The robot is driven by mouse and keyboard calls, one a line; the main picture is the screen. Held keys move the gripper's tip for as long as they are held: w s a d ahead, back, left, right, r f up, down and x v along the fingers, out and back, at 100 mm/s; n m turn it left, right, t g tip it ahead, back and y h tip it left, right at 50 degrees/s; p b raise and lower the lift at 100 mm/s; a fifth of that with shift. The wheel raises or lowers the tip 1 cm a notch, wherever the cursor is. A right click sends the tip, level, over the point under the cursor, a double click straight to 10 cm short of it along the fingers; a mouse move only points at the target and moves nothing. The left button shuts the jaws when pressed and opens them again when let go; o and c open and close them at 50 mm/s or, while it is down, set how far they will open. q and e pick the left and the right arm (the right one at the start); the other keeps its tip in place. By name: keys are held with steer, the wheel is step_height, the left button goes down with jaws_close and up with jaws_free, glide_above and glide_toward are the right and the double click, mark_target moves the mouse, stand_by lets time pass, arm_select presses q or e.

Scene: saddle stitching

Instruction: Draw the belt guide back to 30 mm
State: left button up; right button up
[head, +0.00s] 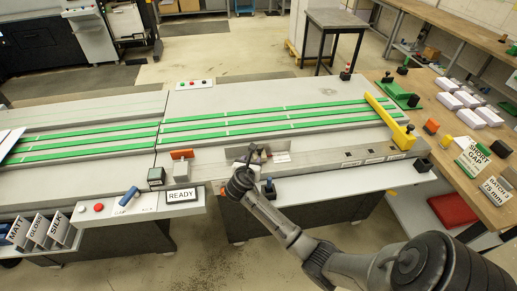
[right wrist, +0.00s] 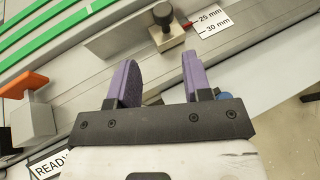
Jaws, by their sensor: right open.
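The belt guide appears to be the metal block with a dark knob (right wrist: 167,28) at the top of the right wrist view. It also shows in the head view as a small grey block (head: 255,157) on the machine's front rail. A scale label (right wrist: 215,21) beside it reads 25 mm and 30 mm, with a small red mark near the 25 mm line. My right gripper (right wrist: 160,72) is open, its purple fingers apart and empty, short of the knob. In the head view my right gripper (head: 243,165) is close to the block and partly covers it. My left gripper is out of view.
An orange-topped grey block (right wrist: 24,86) stands left of my right gripper. A READY sign (head: 182,196) and a blue lever (head: 128,196) are on the front panel. Green belts (head: 240,131) run behind. A yellow bar (head: 388,119) crosses the machine at right.

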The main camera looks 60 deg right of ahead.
mark_target(259, 149)
steer(key=b+x, duration=0.1)
steer(key=x, duration=0.5)
steer(key=b+x, duration=0.1)
steer(key=x, duration=0.5)
steer(key=shift+s+d+f, duration=0.1)
steer(key=shift+s+d, duration=0.05)
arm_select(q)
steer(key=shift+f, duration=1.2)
arm_select(e)
steer(key=shift+w+d+f, duration=0.1)
steer(key=shift+d, duration=0.25)
steer(key=shift+w+d+f, duration=0.15)
steer(key=shift+d, duration=0.15)
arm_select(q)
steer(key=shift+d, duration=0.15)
